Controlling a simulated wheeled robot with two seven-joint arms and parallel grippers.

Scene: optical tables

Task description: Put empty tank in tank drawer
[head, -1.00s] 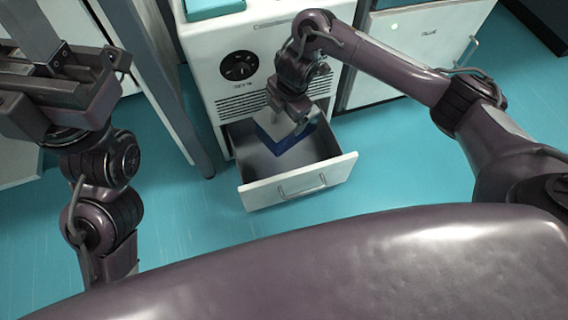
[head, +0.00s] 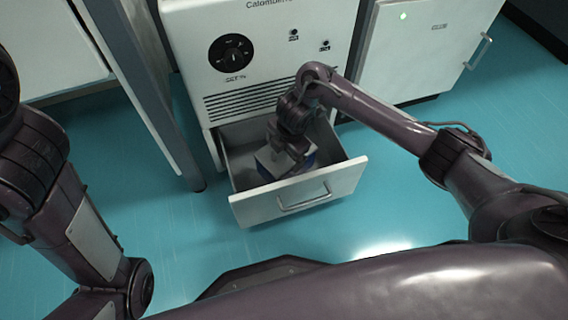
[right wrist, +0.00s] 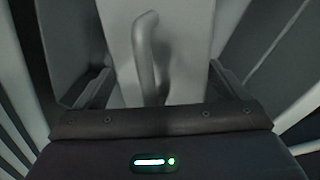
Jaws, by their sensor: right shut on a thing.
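The tank (head: 267,158), a pale block with a blue side, is inside the open tank drawer (head: 252,209) of the white cabinet. My right gripper (head: 287,160) points down into the drawer and is shut on the tank. In the right wrist view, the tank's handle (right wrist: 146,45) stands between the fingers of the gripper (right wrist: 158,82). The arm hides part of the tank, and I cannot tell whether its underside touches the drawer floor. My left arm shows at the left edge, but its gripper is out of frame.
The white cabinet (head: 262,75) with a black dial stands behind the drawer. A second white cabinet (head: 410,55) with a handle is at its right. A grey table leg (head: 160,110) stands left of the drawer. The teal floor (head: 380,185) is clear to the right.

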